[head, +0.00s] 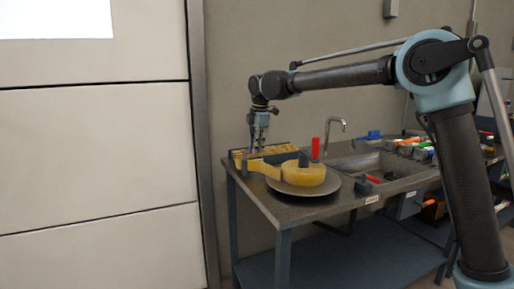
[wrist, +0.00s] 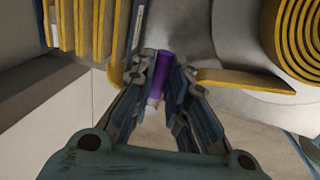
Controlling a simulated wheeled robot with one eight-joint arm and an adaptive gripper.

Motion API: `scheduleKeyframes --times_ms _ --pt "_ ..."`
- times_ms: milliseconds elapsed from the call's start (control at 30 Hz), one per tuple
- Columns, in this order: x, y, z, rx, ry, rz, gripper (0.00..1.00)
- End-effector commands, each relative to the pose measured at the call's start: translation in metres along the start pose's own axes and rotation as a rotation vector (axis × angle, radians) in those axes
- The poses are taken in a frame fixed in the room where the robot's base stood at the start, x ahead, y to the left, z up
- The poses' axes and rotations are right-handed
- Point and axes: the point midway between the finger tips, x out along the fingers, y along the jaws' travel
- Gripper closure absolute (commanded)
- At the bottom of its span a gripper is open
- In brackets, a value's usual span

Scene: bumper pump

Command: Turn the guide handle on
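A purple handle (wrist: 164,66) with a pale end shows between my fingertips in the wrist view. It seems to be the guide handle. My gripper (wrist: 162,72) has its fingers drawn in close on both sides of it and looks shut on it. In the head view my gripper (head: 257,146) points down at the left end of the bench, by a yellow slatted rack (head: 283,150). The purple handle cannot be made out there. A yellow coiled strip (head: 304,175) lies on a round grey plate (head: 306,187), its free end reaching toward my gripper.
A red upright handle (head: 315,149) stands behind the coil. The workbench (head: 262,200) also carries a sink with a tap (head: 335,128) and several small coloured items at right. A wall and pale panels (head: 95,150) lie to the left.

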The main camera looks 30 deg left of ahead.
Motion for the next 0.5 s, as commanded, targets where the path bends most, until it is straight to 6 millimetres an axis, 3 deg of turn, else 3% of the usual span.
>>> scheduleKeyframes --times_ms 100,500 --pt "-0.0006 0.003 0.005 0.004 -0.006 0.006 0.66" --pt "-0.0056 0.0012 0.0015 0.001 -0.002 0.003 0.66"
